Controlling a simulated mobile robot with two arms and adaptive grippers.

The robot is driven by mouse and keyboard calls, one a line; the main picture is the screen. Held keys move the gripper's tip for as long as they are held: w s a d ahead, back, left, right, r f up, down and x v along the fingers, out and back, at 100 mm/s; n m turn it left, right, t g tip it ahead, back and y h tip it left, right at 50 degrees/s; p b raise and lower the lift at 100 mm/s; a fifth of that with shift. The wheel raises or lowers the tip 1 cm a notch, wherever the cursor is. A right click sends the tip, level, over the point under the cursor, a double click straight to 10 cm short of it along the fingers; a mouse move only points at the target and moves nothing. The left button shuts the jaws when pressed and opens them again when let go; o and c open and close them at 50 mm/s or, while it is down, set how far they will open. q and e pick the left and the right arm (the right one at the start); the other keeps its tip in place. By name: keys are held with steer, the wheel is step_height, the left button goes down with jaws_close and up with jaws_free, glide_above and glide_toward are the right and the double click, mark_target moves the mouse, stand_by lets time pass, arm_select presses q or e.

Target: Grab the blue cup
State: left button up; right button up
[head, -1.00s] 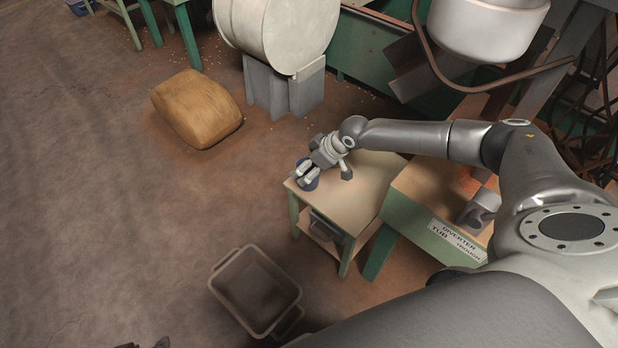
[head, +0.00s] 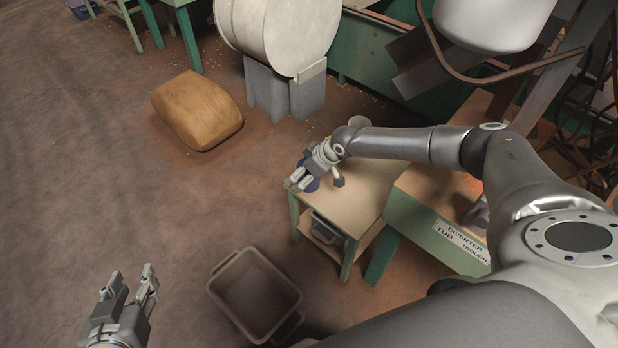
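The blue cup (head: 312,186) stands on the small wooden-topped table (head: 365,180), near its left end. It is mostly hidden under my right gripper (head: 319,183). That gripper's fingers are spread, some over the cup's left side and one apart from it to the right. I cannot tell whether they touch the cup. My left gripper (head: 132,276) is at the bottom left, over the floor, with its fingers apart and nothing between them.
An empty grey-brown tub (head: 222,262) stands on the floor in front of the table. A tan sack (head: 197,108) lies farther back. The floor at left is clear.

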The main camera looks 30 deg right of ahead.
steer(key=c, duration=0.9)
steer(key=shift+o, duration=0.2)
steer(key=shift+r, duration=0.1)
